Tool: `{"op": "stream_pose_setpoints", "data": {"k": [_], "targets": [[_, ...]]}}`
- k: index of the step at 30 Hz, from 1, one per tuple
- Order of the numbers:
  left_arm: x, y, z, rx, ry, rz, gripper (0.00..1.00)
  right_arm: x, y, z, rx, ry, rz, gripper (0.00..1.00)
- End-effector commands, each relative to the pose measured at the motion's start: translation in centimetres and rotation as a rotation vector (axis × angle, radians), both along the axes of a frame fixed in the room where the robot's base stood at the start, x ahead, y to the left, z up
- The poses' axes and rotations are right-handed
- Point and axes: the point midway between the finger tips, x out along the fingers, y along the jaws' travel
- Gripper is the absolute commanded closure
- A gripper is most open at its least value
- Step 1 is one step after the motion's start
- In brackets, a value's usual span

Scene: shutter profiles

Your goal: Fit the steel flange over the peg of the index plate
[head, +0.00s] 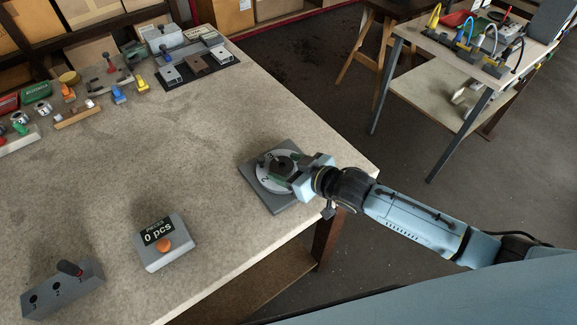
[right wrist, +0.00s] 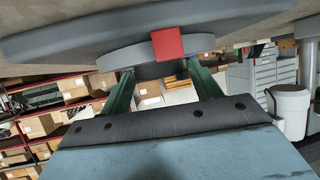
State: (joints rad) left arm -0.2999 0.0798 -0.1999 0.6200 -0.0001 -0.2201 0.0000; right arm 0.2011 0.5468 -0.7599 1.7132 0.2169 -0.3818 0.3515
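The index plate (head: 250,174) lies near the table's right corner, a grey square base with a pale numbered dial (head: 263,182). In the right wrist view its base (right wrist: 60,38) shows at the top, with a red block (right wrist: 167,44) at the dial's edge. My right gripper (head: 278,168) is low over the dial, its green fingers apart. A dark round piece with a dark centre, apparently the steel flange (head: 285,161), lies between them, and the fingertips (right wrist: 160,72) seem to meet its sides. I cannot see whether the peg is inside it. My left gripper is out of view.
A counter box (head: 165,242) reading 0 pcs with an orange button and a numbered grey block (head: 62,290) stand at the front left. Several fixtures and small parts fill the table's back left, including a dark mat (head: 200,66). The table's middle is clear.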

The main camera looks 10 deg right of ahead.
Motion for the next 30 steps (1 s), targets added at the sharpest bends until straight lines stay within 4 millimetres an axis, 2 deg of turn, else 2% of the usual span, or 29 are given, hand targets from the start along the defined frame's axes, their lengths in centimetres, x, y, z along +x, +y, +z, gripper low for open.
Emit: {"op": "stream_pose_setpoints", "data": {"k": [1, 3, 14, 19, 30], "targets": [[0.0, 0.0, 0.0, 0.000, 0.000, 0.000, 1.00, 0.0, 0.0, 0.0, -0.001, 0.001, 0.000, 0.30], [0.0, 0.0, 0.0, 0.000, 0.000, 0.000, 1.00, 0.0, 0.0, 0.0, -0.001, 0.001, 0.000, 0.22], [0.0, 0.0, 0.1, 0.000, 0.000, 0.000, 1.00, -0.4, -0.3, 0.1, -0.002, 0.002, 0.000, 0.22], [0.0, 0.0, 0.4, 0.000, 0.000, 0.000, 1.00, -2.3, -1.5, 1.1, -0.003, 0.003, 0.000, 0.22], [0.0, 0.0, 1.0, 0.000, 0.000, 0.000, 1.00, -8.2, -5.5, 4.6, -0.003, 0.003, 0.001, 0.22]]}}
